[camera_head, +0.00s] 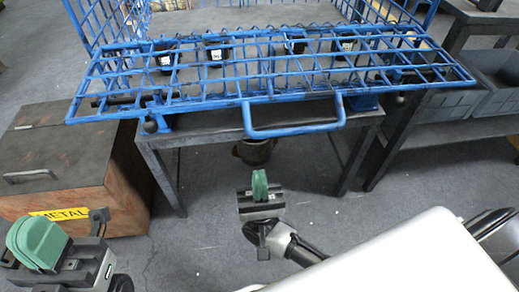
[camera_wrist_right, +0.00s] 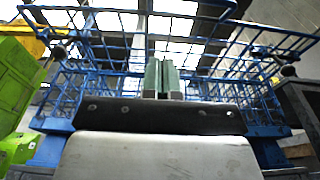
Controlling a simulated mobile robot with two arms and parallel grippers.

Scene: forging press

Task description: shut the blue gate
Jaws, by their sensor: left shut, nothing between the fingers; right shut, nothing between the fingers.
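The blue gate (camera_head: 275,72) is a wire-mesh panel lying roughly flat, folded down at the front of a blue mesh cage. Its blue handle (camera_head: 293,130) sticks out at the front edge, toward me. My right gripper (camera_head: 260,187) has green fingers, shut and empty, below and a little left of the handle, apart from it. In the right wrist view its fingers (camera_wrist_right: 163,78) point up, with blue mesh (camera_wrist_right: 110,40) beyond and overhead. My left gripper (camera_head: 38,240) is shut and empty at the lower left, far from the gate.
A dark table (camera_head: 215,135) stands under the gate. A brown box (camera_head: 70,170) with a METAL label stands at the left. Grey bins (camera_head: 490,80) sit on a shelf at the right. Grey floor is open between the table and me.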

